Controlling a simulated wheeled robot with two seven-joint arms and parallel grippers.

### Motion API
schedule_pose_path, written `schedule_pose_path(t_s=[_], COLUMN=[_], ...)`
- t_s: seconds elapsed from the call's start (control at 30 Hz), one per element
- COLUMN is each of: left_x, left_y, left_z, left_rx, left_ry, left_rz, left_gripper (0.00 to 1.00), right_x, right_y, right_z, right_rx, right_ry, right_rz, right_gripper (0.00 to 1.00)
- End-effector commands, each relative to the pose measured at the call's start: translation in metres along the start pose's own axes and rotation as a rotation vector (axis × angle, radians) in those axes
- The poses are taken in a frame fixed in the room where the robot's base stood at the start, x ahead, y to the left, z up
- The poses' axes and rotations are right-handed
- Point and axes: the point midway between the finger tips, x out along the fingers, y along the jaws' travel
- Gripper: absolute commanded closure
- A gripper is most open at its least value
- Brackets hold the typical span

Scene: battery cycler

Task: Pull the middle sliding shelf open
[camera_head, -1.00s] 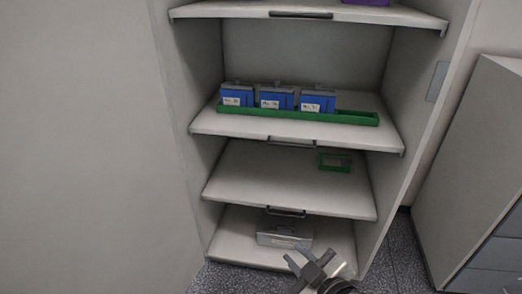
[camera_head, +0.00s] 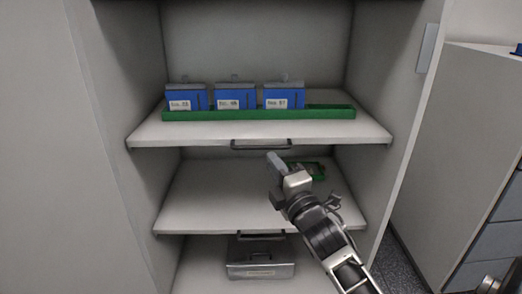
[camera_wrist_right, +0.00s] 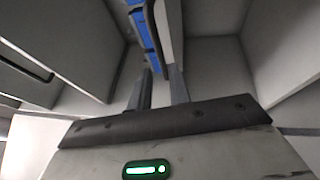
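A shelf (camera_head: 150,138) carries a long green tray (camera_head: 260,114) and has a dark bar handle (camera_head: 261,144) at the middle of its front edge. The shelf below (camera_head: 190,212) has a similar handle (camera_head: 262,236). Both look pushed in. My right gripper (camera_head: 275,179) is in front of the cabinet, a little below the upper handle and apart from it, covering part of the lower shelf. In the right wrist view, its two fingers (camera_wrist_right: 158,90) stand apart with nothing gripped between them. My left gripper is out of view.
Three blue labelled battery units (camera_head: 235,98) stand in the long tray. A small green tray (camera_head: 318,170) lies on the lower shelf. A grey metal box (camera_head: 260,262) is at the bottom. Cabinet walls bound both sides; a grey drawer unit (camera_head: 455,150) stands at right.

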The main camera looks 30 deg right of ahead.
Motion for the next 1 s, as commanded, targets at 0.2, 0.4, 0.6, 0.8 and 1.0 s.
schedule_pose_path(t_s=[0.2, 0.4, 0.6, 0.8, 1.0], left_x=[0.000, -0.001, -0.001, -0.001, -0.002], left_y=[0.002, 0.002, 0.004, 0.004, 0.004], left_z=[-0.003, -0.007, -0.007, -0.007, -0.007], left_rx=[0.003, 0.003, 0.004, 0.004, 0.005], left_ry=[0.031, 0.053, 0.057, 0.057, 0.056], left_rz=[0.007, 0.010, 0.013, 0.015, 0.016], left_gripper=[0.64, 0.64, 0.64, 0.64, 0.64], right_x=[0.044, 0.067, 0.073, 0.073, 0.073], right_y=[-0.001, -0.001, -0.001, -0.001, -0.001], right_z=[0.000, 0.000, 0.000, 0.000, 0.000], right_rx=[0.002, 0.001, 0.002, 0.002, 0.002], right_ry=[0.000, 0.000, 0.000, 0.000, 0.000], right_rz=[0.001, 0.000, -0.002, -0.002, -0.002], right_gripper=[0.81, 0.81, 0.81, 0.83, 1.00])
